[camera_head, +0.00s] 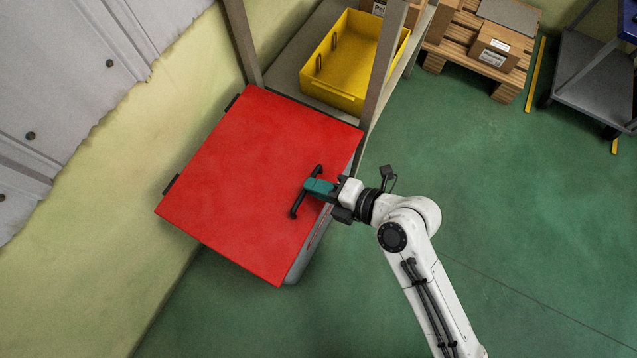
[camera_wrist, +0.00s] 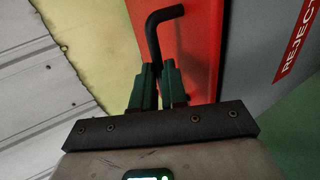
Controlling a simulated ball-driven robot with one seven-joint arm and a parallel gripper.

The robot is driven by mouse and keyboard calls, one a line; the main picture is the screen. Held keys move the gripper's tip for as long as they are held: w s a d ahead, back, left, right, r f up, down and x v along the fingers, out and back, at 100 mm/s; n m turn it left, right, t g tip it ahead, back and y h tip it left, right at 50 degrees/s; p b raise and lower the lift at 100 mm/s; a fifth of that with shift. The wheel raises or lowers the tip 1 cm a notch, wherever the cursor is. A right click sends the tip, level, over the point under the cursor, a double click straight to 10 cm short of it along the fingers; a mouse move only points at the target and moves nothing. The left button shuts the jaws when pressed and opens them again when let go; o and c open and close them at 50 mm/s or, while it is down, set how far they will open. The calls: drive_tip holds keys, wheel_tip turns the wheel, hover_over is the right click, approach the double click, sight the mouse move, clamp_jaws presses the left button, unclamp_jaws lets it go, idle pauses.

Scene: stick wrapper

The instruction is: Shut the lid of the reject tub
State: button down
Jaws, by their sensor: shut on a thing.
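The reject tub's red lid (camera_head: 235,180) lies over the top of the grey tub (camera_head: 296,268), with its hinge side toward the wall. I cannot tell whether a small gap is left under its front edge. A dark bar handle (camera_head: 295,208) sits near the lid's front edge. My gripper (camera_head: 310,187) is shut on this handle, its green fingers on the middle of the bar. In the wrist view, the fingers (camera_wrist: 157,78) close around the handle (camera_wrist: 153,40), beside the red lid (camera_wrist: 205,40) and the grey tub wall with a REJECT label (camera_wrist: 296,45).
A shelf with wooden posts holds a yellow bin (camera_head: 350,65) just behind the tub. A pallet with cartons (camera_head: 497,48) and a grey cart (camera_head: 595,75) stand at the back right. The wall (camera_head: 95,240) is close on the left. Green floor (camera_head: 520,200) is clear on the right.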

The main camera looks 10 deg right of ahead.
drive_tip(key=shift+s+d+f+b, duration=0.15)
drive_tip(key=shift+f+b, duration=0.35)
drive_tip(key=shift+f, duration=0.2)
drive_tip(key=shift+s+d+f+b, duration=0.1)
drive_tip(key=shift+s+f+b, duration=0.05)
drive_tip(key=shift+f+b, duration=0.45)
drive_tip(key=shift+f, duration=0.15)
drive_tip(key=c, duration=1.2)
unclamp_jaws()
drive_tip(key=shift+o, duration=0.2)
drive_tip(key=p+v, duration=0.1)
drive_tip(key=v, duration=0.9)
drive_tip(key=shift+d+r+p, duration=0.2)
drive_tip(key=shift+r+p, duration=0.15)
drive_tip(key=shift+r, duration=0.1)
